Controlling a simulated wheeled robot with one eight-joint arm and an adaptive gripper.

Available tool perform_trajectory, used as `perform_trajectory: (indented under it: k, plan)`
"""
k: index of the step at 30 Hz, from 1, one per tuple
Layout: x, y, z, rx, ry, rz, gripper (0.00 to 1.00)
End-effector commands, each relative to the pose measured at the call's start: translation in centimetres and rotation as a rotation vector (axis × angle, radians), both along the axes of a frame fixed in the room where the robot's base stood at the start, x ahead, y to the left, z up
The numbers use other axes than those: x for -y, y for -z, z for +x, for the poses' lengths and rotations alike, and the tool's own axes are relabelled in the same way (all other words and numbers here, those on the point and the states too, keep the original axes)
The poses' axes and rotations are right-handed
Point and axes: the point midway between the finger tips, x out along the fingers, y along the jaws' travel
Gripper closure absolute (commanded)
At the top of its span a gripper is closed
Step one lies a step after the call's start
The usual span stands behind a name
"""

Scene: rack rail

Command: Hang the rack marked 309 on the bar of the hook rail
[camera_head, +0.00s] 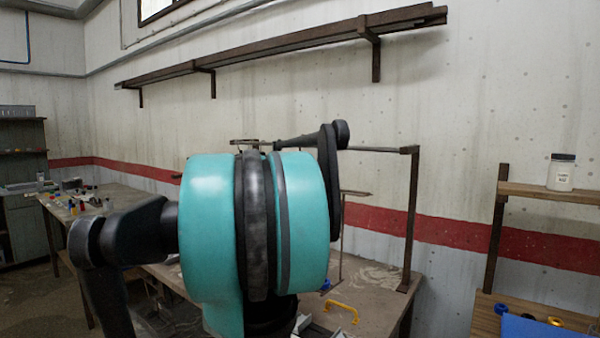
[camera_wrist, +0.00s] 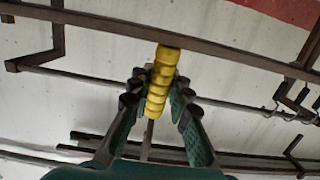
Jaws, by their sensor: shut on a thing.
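My gripper (camera_wrist: 155,88) is shut on a yellow ribbed grip (camera_wrist: 158,82), one finger on each side, in the wrist view. The grip's far end meets or overlaps a brown bar (camera_wrist: 235,55) with bent arms near both sides, which seems to be the held rack. No mark 309 is readable. The hook rail's thin bar (camera_wrist: 105,82) crosses behind the fingers, with small hooks at the right. I cannot tell whether the rack touches it. In the head view the rail's bar (camera_head: 375,149) runs to a brown post (camera_head: 411,220). My arm hides the gripper there.
A long brown wall shelf (camera_head: 290,42) on brackets runs above the rail. A workbench (camera_head: 375,277) stands below, with a yellow handle (camera_head: 342,311) on it. A wooden shelf at the right (camera_head: 545,193) holds a jar (camera_head: 561,172).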

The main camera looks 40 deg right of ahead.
Motion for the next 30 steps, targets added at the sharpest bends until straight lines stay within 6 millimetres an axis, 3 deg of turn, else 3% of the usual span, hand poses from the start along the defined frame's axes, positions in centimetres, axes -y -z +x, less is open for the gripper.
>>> perform_trajectory:
  k: [30]
  plan:
    - [5.9,-0.1,1.7,-0.002,0.001,-0.002,1.0]
